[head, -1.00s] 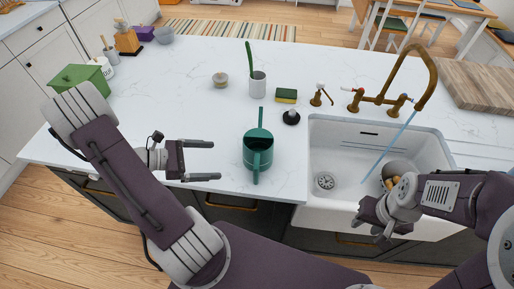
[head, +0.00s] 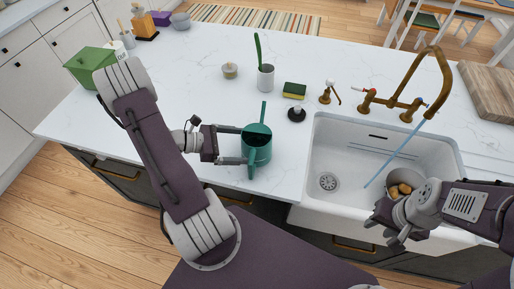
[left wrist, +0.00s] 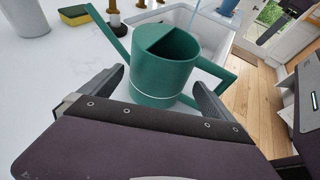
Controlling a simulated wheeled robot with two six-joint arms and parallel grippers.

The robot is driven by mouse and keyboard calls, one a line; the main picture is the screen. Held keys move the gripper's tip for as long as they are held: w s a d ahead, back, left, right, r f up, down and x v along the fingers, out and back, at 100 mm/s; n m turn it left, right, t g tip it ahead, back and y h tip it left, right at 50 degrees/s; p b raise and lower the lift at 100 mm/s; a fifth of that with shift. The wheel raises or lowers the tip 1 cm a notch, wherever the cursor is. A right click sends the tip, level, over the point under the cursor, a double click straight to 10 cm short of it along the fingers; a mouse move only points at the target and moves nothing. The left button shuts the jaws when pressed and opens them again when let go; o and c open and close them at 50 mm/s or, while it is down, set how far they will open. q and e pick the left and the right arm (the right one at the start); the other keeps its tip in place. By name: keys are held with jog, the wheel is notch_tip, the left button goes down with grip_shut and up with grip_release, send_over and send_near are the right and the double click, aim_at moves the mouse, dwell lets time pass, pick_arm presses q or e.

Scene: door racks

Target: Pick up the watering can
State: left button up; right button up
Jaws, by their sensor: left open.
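The green watering can (head: 257,150) stands upright on the white counter, left of the sink. It also shows in the left wrist view (left wrist: 163,72), where its body sits in front of and between my open fingers. My left gripper (head: 243,145) is open at the can's left side, with the fingers reaching toward the can's body. Whether the fingers touch it I cannot tell. My right gripper (head: 385,222) hangs over the front of the sink, away from the can. Its finger gap is not clear.
The white sink (head: 335,205) with a brass faucet (head: 410,105) is right of the can. A black stopper (head: 296,114), a sponge (head: 294,91) and a white cup with a green brush (head: 265,78) stand behind it. A green box (head: 90,68) is at the left.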

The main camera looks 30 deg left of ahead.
aim_at(250, 138)
pick_arm(q)
jog(key=x, duration=0.4)
jog(key=shift+w+d+f, duration=0.1)
jog(key=shift+w, duration=0.05)
jog(key=c, duration=1.3)
jog(key=shift+r, duration=0.6)
notch_tip(250, 138, up, 3)
jog(key=shift+r, duration=0.1)
jog(key=w+d+r, duration=0.6)
jog(key=d, duration=0.3)
jog(key=shift+w+d+r+b, duration=0.2)
jog(key=shift+w+r+b, duration=0.15)
jog(key=shift+w+r, duration=0.05)
